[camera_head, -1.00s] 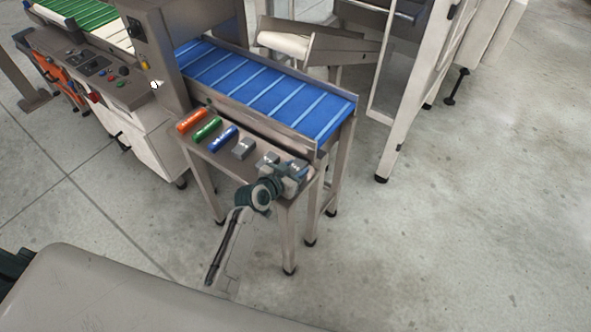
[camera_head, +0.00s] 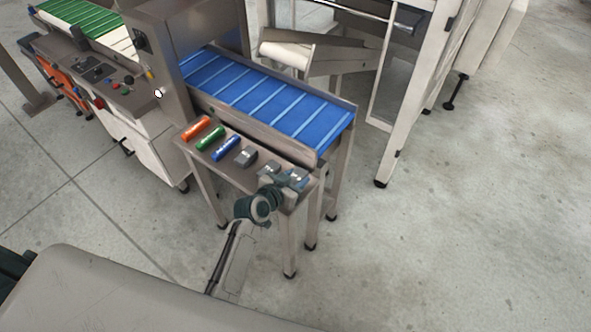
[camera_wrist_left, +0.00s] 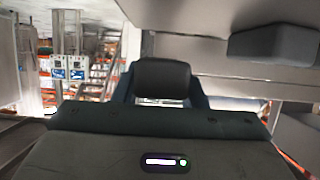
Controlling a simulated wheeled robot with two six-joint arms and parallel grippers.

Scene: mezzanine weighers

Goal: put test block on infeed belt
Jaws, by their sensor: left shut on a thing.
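My left gripper (camera_head: 290,180) is at the right end of a small steel side shelf (camera_head: 222,172), low over its top. In the left wrist view it is shut on a dark grey test block (camera_wrist_left: 163,80), with a blue finger on each side. In the head view the gripper mostly hides this block, and I cannot tell whether it still touches the shelf. The infeed belt (camera_head: 262,92), blue with pale cross bars, runs just behind the shelf, and its top looks bare. My right gripper is not in view.
On the shelf, left of my gripper, lie an orange rod (camera_head: 196,128), a green rod (camera_head: 210,138), a blue rod (camera_head: 225,147) and a grey block (camera_head: 245,157). A steel side rail (camera_head: 262,137) edges the belt. A steel machine housing (camera_head: 160,60) stands at the belt's left end.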

